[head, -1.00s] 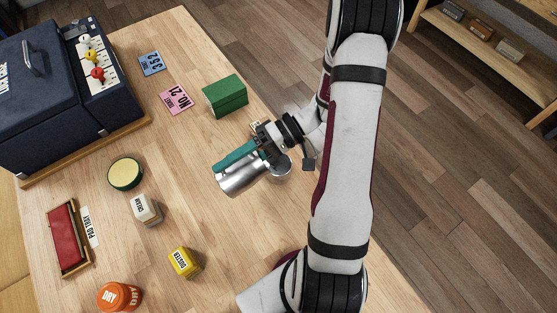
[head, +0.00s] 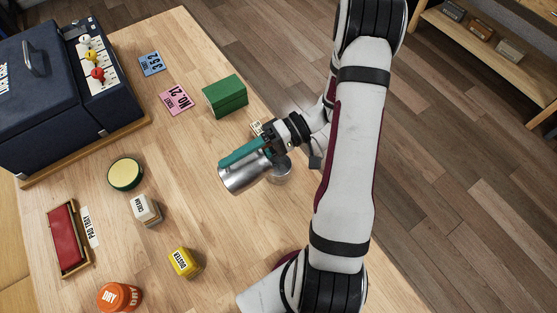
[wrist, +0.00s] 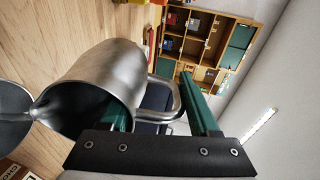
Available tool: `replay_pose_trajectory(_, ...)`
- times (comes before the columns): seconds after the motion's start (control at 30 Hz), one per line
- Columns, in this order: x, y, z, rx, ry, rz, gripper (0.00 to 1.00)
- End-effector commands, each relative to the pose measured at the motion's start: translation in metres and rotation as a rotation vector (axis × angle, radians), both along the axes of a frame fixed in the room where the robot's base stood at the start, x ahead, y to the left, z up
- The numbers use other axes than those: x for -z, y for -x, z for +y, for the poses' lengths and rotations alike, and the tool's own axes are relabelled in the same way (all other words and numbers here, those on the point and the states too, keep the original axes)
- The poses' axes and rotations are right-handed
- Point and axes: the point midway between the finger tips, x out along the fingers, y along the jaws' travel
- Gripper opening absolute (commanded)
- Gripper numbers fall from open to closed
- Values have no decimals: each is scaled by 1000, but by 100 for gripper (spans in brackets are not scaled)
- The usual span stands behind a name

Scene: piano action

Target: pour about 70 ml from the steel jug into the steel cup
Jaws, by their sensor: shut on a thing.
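The steel jug (head: 240,178) is tipped over on its side in the air above the table. My gripper (head: 243,152) is shut on its handle, with the green fingers at the handle in the wrist view (wrist: 160,103). The steel cup (head: 281,172) stands just right of the jug in the head view, partly hidden by the jug and gripper. In the wrist view the jug body (wrist: 90,92) has its spout at the left, close to the cup (wrist: 12,115), which is cut by the frame edge. I cannot see any liquid stream.
A green box (head: 225,96) lies behind the gripper. A cream bottle (head: 146,209), a yellow duster box (head: 184,263), a round green tin (head: 125,174) and an orange tub (head: 119,297) stand to the left and front. The wood between them is clear.

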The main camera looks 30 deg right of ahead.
Motion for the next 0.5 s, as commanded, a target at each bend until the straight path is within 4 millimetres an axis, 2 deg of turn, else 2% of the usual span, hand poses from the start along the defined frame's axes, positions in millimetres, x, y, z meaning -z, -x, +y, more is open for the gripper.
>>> replay_pose_trajectory(0.5, -3, 0, -7, 1, -46, -5, 0)
